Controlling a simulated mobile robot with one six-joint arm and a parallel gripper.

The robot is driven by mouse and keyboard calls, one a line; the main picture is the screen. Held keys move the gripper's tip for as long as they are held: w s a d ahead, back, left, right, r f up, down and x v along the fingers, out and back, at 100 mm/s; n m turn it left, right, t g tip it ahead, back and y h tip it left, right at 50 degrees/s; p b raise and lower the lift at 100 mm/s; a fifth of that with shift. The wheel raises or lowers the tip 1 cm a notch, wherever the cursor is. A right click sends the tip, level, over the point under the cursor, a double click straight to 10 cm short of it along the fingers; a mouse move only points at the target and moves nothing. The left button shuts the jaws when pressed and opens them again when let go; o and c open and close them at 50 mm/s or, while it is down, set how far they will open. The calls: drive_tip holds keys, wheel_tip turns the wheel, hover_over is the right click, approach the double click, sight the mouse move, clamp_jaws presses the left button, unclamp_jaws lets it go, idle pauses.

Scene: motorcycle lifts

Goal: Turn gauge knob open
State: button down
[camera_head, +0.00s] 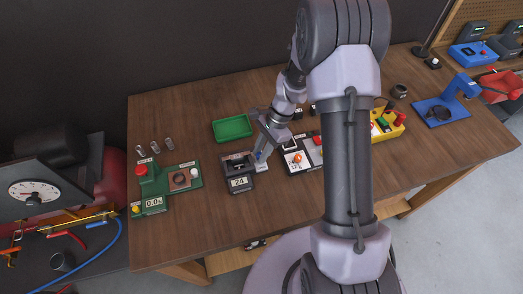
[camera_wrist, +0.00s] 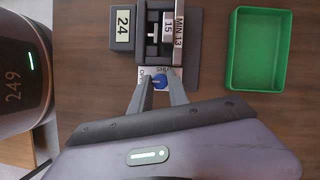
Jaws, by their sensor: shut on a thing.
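The blue gauge knob (camera_wrist: 160,81) sits on a light plate with small lettering at the edge of a dark gauge fixture (camera_wrist: 193,80). My gripper (camera_wrist: 160,86) is shut on the knob, one finger on each side of it. The lettering beside the knob is only partly legible. The fixture has a display block (camera_wrist: 123,28) reading 24 and a metal part marked "MIN 13" and "15". In the head view the fixture's display (camera_head: 240,183) shows at its front, and my gripper (camera_head: 262,155) reaches its right side. The knob is small there and partly hidden by the fingers.
An empty green tray (camera_head: 232,128) lies behind the fixture. A green device (camera_head: 153,203) with a red button stands to the left. Bare wood lies in front of the fixture.

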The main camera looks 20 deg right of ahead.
idle(0.3)
drive_tip(key=c, duration=1.5)
unclamp_jaws()
drive_tip(key=shift+c, duration=0.2)
drive_tip(key=p+v, duration=0.3)
drive_tip(key=v, duration=1.4)
drive_tip(key=shift+r, duration=0.25)
drive_tip(key=s+a+n+t+h+b, duration=0.1)
drive_tip(key=s+a+n+t+b, duration=0.2)
drive_tip(key=s+a+n+b, duration=0.2)
drive_tip(key=s+a+n+t+h+b, duration=0.1)
drive_tip(key=s+a+n+t+b, duration=0.3)
drive_tip(key=s+b, duration=0.7)
drive_tip(key=s+a+n, duration=0.1)
drive_tip(key=s, duration=0.3)
drive_tip(key=shift+s+a+n, duration=0.25)
drive_tip(key=shift+s+n, duration=0.15)
